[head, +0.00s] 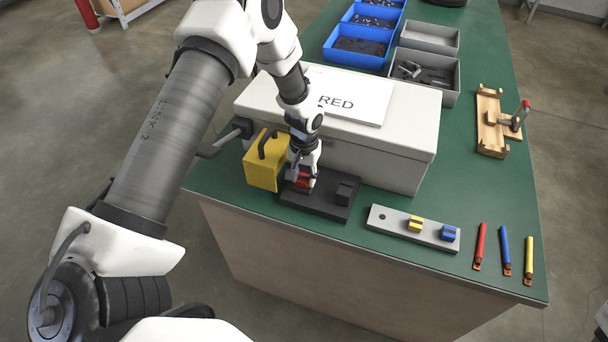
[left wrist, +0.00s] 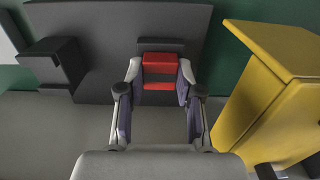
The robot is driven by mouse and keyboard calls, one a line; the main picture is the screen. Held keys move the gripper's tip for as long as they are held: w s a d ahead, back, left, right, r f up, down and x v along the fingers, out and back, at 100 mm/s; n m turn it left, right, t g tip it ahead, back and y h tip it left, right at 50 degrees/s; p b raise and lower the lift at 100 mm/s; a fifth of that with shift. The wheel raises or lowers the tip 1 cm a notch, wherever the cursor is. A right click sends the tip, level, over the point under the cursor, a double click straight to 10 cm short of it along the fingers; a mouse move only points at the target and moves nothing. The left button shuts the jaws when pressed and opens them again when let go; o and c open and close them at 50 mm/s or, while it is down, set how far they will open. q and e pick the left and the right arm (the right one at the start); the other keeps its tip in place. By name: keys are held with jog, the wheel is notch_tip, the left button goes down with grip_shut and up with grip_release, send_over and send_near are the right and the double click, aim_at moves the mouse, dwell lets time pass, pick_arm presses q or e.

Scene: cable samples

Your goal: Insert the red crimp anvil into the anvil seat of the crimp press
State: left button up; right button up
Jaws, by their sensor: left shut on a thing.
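The red crimp anvil (head: 304,180) is between the fingertips of my left gripper (head: 300,180), which is shut on it. In the left wrist view the red anvil (left wrist: 160,72) shows between the fingers (left wrist: 160,82), over the black base plate (left wrist: 105,85) of the press. The black base (head: 320,208) lies at the table's front edge, with a dark block at its right end. The yellow part (head: 262,168) with a black handle stands just left of the gripper. The seat itself is mostly hidden, and I cannot tell whether the anvil touches it. My right gripper is not in view.
A white box (head: 400,150) with a RED sign stands behind the base. A grey holder (head: 385,221) carries a yellow and a blue anvil. Red, blue and yellow cable samples (head: 504,250) lie at the right. Blue and grey bins and a wooden fixture (head: 490,125) are farther back.

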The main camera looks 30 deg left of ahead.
pick_arm(q)
jog(key=o, duration=1.1)
jog(key=shift+o, duration=0.2)
